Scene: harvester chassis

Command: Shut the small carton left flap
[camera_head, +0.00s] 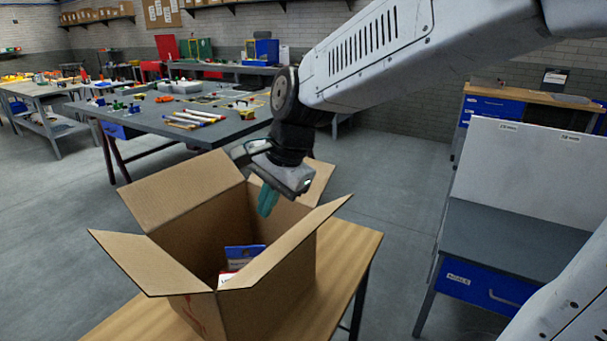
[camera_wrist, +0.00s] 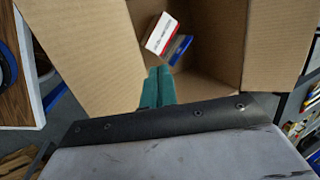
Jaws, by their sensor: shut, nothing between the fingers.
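The open cardboard carton (camera_head: 240,305) stands on a wooden-topped table, all its visible flaps up or spread outward. On its left side, one flap (camera_head: 145,262) sticks out toward the lower left and another (camera_head: 185,188) rises at the upper left. A third flap (camera_head: 285,248) stands out at the front right, and a fourth (camera_head: 322,180) is partly hidden behind my gripper. My gripper (camera_head: 267,200), with teal fingers, is shut and empty over the carton's far-right part. In the wrist view, the shut fingers (camera_wrist: 158,88) point toward the carton interior, with a flap (camera_wrist: 80,50) at left.
A blue packet (camera_head: 243,254) and a red-and-white box (camera_wrist: 162,35) lie inside the carton. The table top (camera_head: 345,250) has bare room at right. A grey workbench (camera_head: 170,120) with tools stands behind, and a blue-drawer bench (camera_head: 510,240) stands at right.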

